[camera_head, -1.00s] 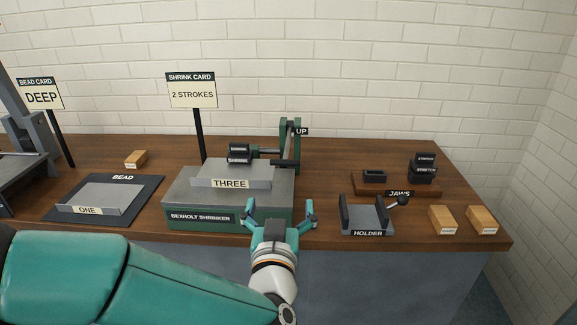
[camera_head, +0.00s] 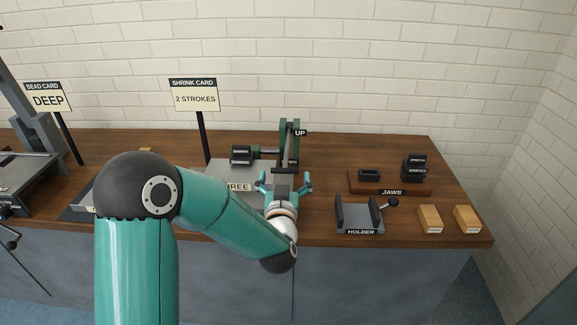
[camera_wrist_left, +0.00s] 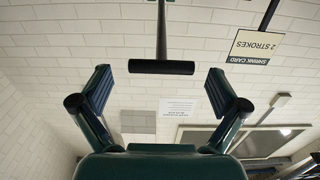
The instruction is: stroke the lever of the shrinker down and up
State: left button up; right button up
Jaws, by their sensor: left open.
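The shrinker's lever (camera_head: 290,142) stands raised beside the "UP" label in the head view. Its dark cross-handle (camera_head: 284,170) is just beyond my left gripper (camera_head: 284,182), whose fingers are spread and empty. In the left wrist view the dark handle bar (camera_wrist_left: 161,67) lies crosswise in line with the gap between the two open fingers (camera_wrist_left: 160,92), with no finger touching it. The grey plate marked THREE (camera_head: 222,172) sits at the shrinker, partly hidden by my left arm. The shrinker's green body is mostly hidden. My right gripper is not in view.
The shrink card (camera_head: 195,98) reads 2 STROKES. To the right are the holder (camera_head: 360,220), the jaws board (camera_head: 390,186) and two wooden blocks (camera_head: 430,219). The bead card (camera_head: 46,97) stands left. A brick wall is behind the table.

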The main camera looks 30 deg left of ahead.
pick_arm(q)
jog(key=shift+x, duration=1.45)
jog(key=shift+c, duration=0.2)
